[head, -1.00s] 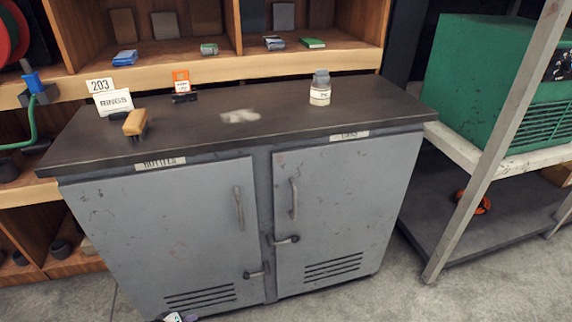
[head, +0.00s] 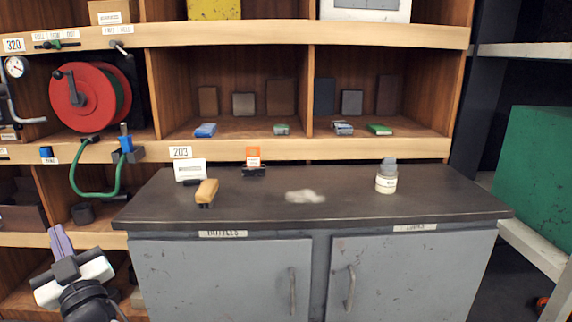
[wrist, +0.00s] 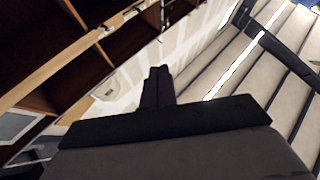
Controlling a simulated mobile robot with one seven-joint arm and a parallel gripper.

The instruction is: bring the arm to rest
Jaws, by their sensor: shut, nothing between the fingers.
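My gripper (head: 57,238) is at the lower left of the head view, raised in front of the shelving and left of the grey cabinet. Its purple-grey fingers point up and are together. In the wrist view the two dark fingers (wrist: 158,86) are side by side, with nothing held between them. The wrist view is tilted and shows shelving on the left and a pale wall and ceiling beyond the fingers. The gripper touches nothing that I can see.
Shelves with a red reel (head: 80,98) stand behind. A green machine (head: 537,160) is at the right.

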